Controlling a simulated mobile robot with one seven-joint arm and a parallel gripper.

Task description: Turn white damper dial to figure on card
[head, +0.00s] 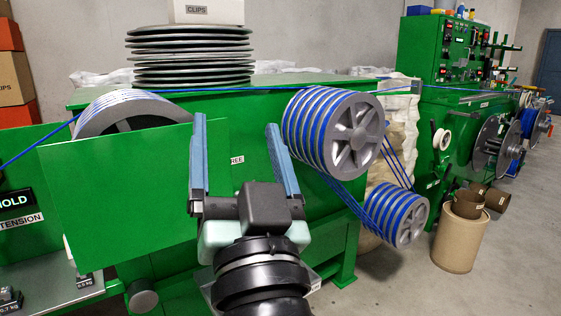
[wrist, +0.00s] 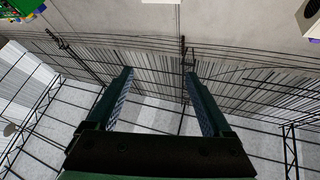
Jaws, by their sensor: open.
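My gripper (head: 235,128) is open and empty, its two blue-padded fingers pointing up in front of the green machine. In the wrist view my gripper (wrist: 158,76) is also open, with nothing between the fingers. I cannot make out a whole white damper dial. A thin white curved edge (head: 69,250) shows at the lower left, mostly hidden behind a tilted green panel (head: 115,195); I cannot tell whether it is the dial. A black HOLD sign (head: 15,200) and a white TENSION label (head: 22,220) are at the far left. No figure card is readable.
Blue cable runs over a grey grooved wheel (head: 332,132) and a smaller one (head: 400,217) right of my gripper. Small weights (head: 85,281) stand on a shelf at lower left. A brown drum (head: 460,237) stands on the right. The floor at far right is clear.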

